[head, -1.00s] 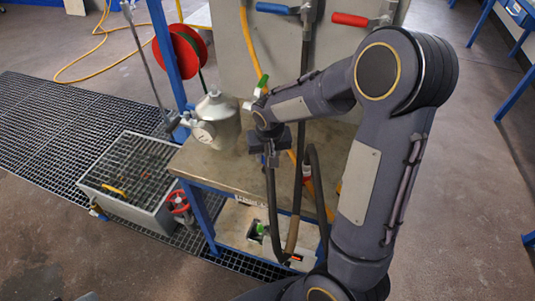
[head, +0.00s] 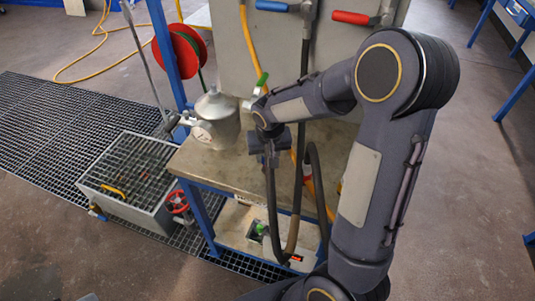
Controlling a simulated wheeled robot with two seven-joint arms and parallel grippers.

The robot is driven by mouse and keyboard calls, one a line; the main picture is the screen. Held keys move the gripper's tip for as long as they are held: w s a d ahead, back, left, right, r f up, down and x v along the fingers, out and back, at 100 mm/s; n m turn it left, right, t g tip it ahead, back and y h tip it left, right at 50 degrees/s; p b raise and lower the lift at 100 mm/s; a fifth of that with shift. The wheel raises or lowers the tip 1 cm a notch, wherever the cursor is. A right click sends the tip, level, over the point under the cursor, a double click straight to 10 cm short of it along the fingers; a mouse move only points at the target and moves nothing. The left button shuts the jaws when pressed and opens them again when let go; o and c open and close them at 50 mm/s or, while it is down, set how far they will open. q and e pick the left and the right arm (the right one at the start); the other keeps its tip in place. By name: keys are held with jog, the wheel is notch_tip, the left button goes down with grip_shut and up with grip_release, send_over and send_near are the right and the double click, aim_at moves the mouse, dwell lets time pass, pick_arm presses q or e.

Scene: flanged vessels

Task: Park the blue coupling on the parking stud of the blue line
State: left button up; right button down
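My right gripper (head: 267,160) points down over the front right of the bench. A black hose (head: 271,205) rises in a loop to it and hangs from it, so it appears shut on the hose's end coupling. The coupling itself is mostly hidden by the gripper, and I cannot make out its colour. A blue-handled valve (head: 275,6) sits at the top of the grey panel, with a black hose (head: 306,45) running down from it behind my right arm. I cannot make out the parking stud. My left gripper is not in view.
A metal vessel (head: 216,112) with a gauge stands on the bench (head: 212,165), left of my gripper. A red-handled valve (head: 350,18) is on the grey panel (head: 340,55). A second dark hose (head: 317,180) hangs close right. A grated bin (head: 130,180) stands left of the bench.

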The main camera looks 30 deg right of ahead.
jog(key=shift+s+b+x, duration=0.15)
jog(key=shift+b+x, duration=0.6)
jog(key=shift+s+b+x, duration=0.15)
jog(key=shift+b+x, duration=0.55)
jog(key=shift+x, duration=0.05)
jog(key=shift+a, duration=0.15)
jog(key=c, duration=0.9)
grip_release()
